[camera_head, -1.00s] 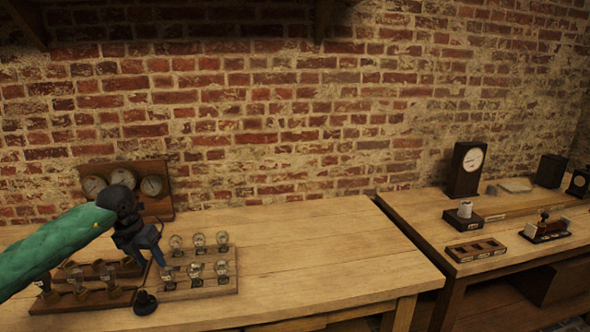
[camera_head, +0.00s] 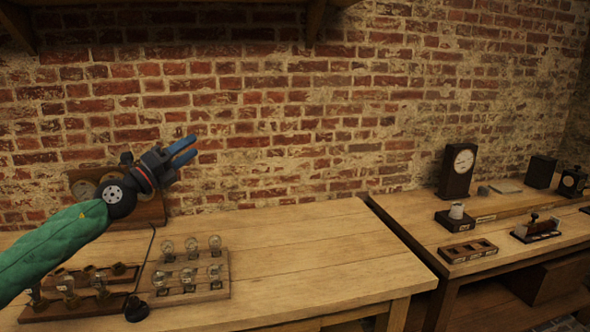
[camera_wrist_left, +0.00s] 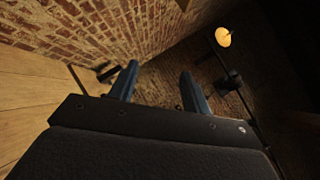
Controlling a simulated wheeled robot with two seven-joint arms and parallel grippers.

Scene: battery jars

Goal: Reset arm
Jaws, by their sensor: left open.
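My left gripper (camera_head: 183,152) is raised above the left workbench, in front of the brick wall, in the head view. Its two blue fingers point up and to the right, apart and with nothing between them. In the left wrist view the fingers (camera_wrist_left: 158,88) are spread, with only the room behind them. My green-sleeved left arm comes in from the left edge. My right gripper is in neither view.
A board of glass bulbs (camera_head: 219,282) and a second board with several sockets (camera_head: 68,307) lie below the gripper. A wooden gauge panel (camera_head: 150,211) stands behind my wrist. The bench's middle (camera_head: 310,255) is clear. A black clock box (camera_head: 457,172) stands on the right bench.

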